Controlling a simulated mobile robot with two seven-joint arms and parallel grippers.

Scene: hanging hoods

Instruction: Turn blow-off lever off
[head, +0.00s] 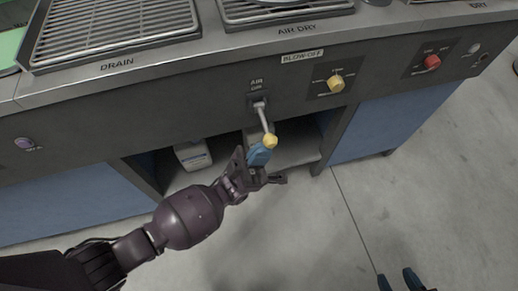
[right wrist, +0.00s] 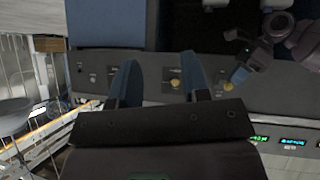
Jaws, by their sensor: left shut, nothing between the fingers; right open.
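The blow-off lever (head: 265,120) is a grey rod with a yellow knob (head: 271,141) at its end. It hangs down and slightly right from a mount on the front panel, under an AIR label. My left gripper (head: 261,155) is shut and empty, its blue fingertips right by the knob's lower left. I cannot tell whether they touch it. It also shows in the right wrist view (right wrist: 240,75). My right gripper (head: 400,281) is open at the bottom right of the head view, well away from the lever. Its two blue fingers stand apart in the right wrist view (right wrist: 160,85).
A yellow rotary knob (head: 336,84) and a red knob (head: 432,62) sit on the panel right of the lever. Metal grates (head: 110,30) lie on top of the counter. Below is an open shelf with a white container (head: 193,155). The floor in front is clear.

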